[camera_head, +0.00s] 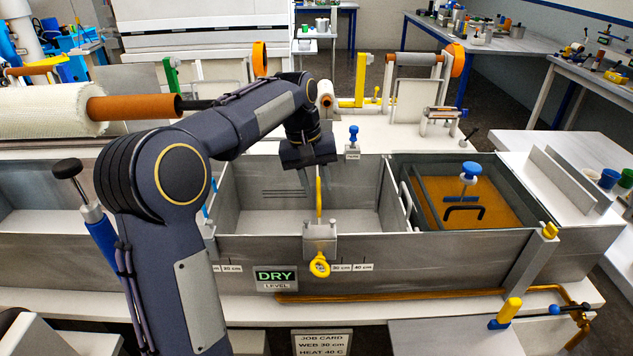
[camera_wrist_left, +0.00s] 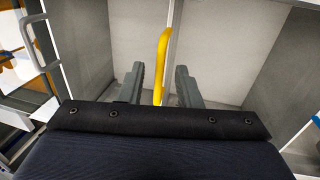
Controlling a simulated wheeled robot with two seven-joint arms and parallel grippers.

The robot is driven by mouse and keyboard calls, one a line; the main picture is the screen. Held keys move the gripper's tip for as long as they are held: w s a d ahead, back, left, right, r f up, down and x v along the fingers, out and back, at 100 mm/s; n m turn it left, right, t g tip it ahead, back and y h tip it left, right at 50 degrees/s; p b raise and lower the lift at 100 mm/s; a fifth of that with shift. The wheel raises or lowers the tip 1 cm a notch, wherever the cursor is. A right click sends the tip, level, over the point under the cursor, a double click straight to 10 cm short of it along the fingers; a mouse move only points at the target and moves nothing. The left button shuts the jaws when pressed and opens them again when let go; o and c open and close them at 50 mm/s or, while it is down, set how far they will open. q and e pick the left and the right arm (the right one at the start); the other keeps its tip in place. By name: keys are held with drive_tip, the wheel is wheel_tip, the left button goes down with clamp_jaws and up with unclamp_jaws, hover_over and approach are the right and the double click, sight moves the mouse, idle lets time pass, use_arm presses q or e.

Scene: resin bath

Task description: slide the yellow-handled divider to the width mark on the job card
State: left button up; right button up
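The divider's yellow handle (camera_head: 319,200) stands upright in the grey bath, above a grey bracket (camera_head: 320,240) on the front wall. The job card (camera_head: 321,344) reads WEB 30 cm, HEAT 40 C. My left gripper (camera_head: 306,178) is over the bath beside the handle's top. In the left wrist view its two fingers (camera_wrist_left: 160,85) are apart, with the yellow handle (camera_wrist_left: 162,60) showing between them and a gap on each side. My right gripper is not in view.
A DRY level sign (camera_head: 275,279) is on the bath's front. Right of the bath's empty section is an amber resin compartment (camera_head: 497,213) with a blue-knobbed tool (camera_head: 469,172). A white roll (camera_head: 45,112) lies at left. The bath walls surround the gripper's space.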

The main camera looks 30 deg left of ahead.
use_arm(q)
drive_tip(key=shift+f, duration=0.1)
drive_tip(key=shift+c, duration=0.2)
clamp_jaws()
drive_tip(key=w+d+p, duration=0.2)
drive_tip(key=d, duration=0.1)
drive_tip(key=d+p, duration=0.1)
drive_tip(key=shift+w+d, duration=0.25)
drive_tip(key=shift+w, duration=0.15)
drive_tip(key=shift+o, duration=0.2)
unclamp_jaws()
drive_tip(key=shift+a, duration=0.1)
